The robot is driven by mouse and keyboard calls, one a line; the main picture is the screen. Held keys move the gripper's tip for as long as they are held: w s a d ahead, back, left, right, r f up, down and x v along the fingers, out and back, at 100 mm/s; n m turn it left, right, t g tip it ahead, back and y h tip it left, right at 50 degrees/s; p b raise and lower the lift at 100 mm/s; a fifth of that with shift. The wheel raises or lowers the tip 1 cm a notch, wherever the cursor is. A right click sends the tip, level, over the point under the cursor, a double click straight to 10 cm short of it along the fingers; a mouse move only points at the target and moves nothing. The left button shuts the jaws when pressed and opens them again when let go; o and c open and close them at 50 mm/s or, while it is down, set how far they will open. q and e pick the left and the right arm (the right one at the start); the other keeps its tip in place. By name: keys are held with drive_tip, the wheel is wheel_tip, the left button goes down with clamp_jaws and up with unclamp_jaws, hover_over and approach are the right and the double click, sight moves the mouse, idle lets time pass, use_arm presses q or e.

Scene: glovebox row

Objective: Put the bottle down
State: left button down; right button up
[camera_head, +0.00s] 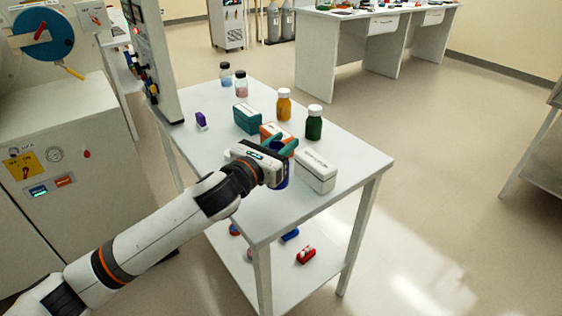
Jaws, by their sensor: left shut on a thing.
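My left arm comes in from the lower left and reaches over the white table (212,157). My left gripper (283,150) is shut on a dark blue bottle (284,178), near the table's front part. The gripper hides much of this bottle. I cannot tell whether its base touches the table top. A green bottle with a white cap (314,125) and an orange bottle with a white cap (284,106) stand upright behind the gripper. My right gripper is not in view.
A white box (316,172) lies close to the right of the held bottle. A teal box (247,119) and an orange-teal box (272,132) are behind the gripper. A purple item (201,120) lies left. The right front corner is clear.

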use_arm(q)
wheel_tip(320, 180, down, 2)
drive_tip(key=shift+s+a+f, duration=0.1)
drive_tip(key=shift+f, duration=2.2)
drive_tip(key=shift+b, duration=0.3)
drive_tip(key=c, duration=1)
unclamp_jaws()
drive_tip(key=shift+f, duration=0.1)
drive_tip(key=v, duration=1.2)
